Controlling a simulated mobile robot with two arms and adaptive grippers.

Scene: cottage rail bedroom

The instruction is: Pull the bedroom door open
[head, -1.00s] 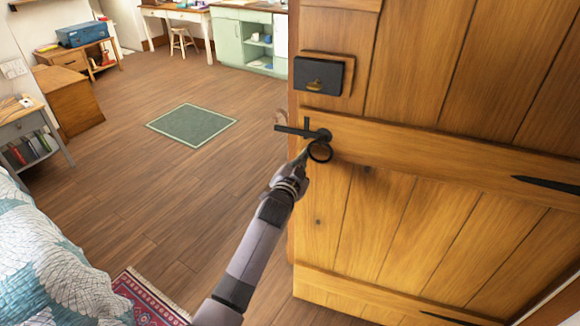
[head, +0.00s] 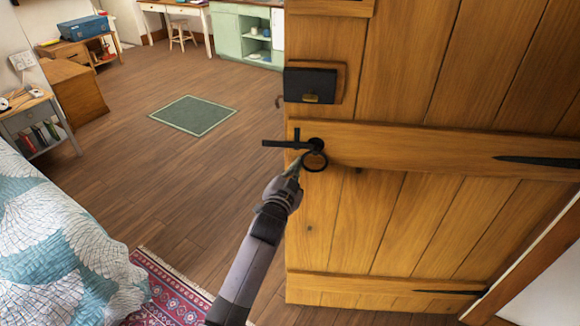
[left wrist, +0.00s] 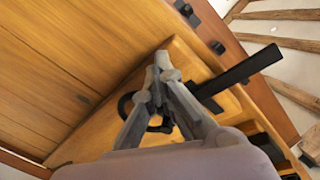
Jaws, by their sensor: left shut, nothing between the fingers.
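The wooden plank bedroom door (head: 400,220) fills the right of the head view and stands ajar, with floor visible past its free edge. It also shows in the left wrist view (left wrist: 70,70). A black lever handle (head: 285,144) with a black ring (head: 314,161) below it sits near that edge. My left gripper (head: 298,163) is at the handle, its fingertips beside the ring. In the left wrist view the gripper (left wrist: 161,60) is shut with nothing held, and the lever (left wrist: 245,70) passes just right of the fingers. Whether they touch the ring is unclear. My right gripper is out of view.
A black lock box (head: 312,84) is mounted above the handle. A bed (head: 60,240) and a red rug (head: 170,290) lie at lower left. A green mat (head: 193,115) lies on open wooden floor.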

